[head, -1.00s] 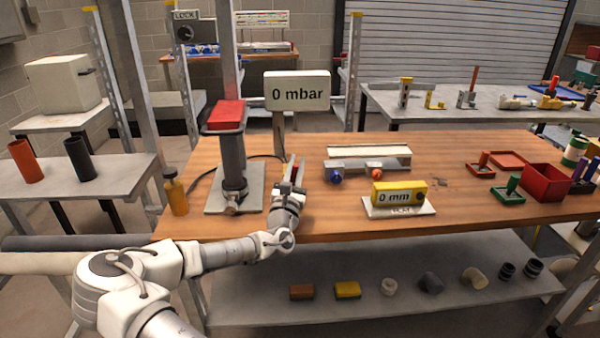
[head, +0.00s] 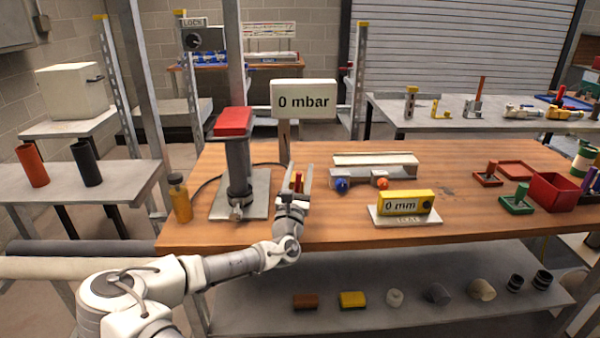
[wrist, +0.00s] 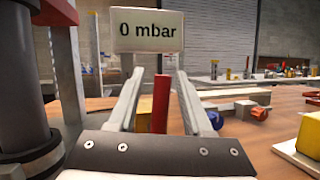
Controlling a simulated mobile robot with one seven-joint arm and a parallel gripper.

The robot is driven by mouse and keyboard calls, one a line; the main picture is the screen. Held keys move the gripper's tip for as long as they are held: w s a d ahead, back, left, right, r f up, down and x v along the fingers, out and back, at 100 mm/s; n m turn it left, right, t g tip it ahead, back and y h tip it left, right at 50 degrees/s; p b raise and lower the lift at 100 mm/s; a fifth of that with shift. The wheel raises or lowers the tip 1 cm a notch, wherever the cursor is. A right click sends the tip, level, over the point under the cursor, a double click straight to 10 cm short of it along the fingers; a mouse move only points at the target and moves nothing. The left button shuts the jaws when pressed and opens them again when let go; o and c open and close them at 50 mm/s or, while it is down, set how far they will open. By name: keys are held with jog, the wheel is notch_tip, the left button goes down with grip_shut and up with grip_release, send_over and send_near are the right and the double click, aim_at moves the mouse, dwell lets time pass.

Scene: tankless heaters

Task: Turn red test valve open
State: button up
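The red valve handle (wrist: 160,102) stands upright in the wrist view, with a yellow part (wrist: 143,123) low on its left. In the head view the red handle (head: 298,181) is a small strip between my fingers. The gripper is open. The valve's base is hidden behind the gripper body.
A grey column with a red top (head: 238,160) stands close to the left. The "0 mbar" display (head: 303,99) rises behind. A metal rail (head: 376,163) with blue and orange knobs and a yellow "0 mm" gauge (head: 405,203) stand to the right.

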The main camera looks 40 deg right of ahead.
jog(key=v, duration=1.7)
jog(key=shift+s+f, duration=0.15)
jog(key=shift+f, duration=0.1)
jog(key=shift+a, duration=0.15)
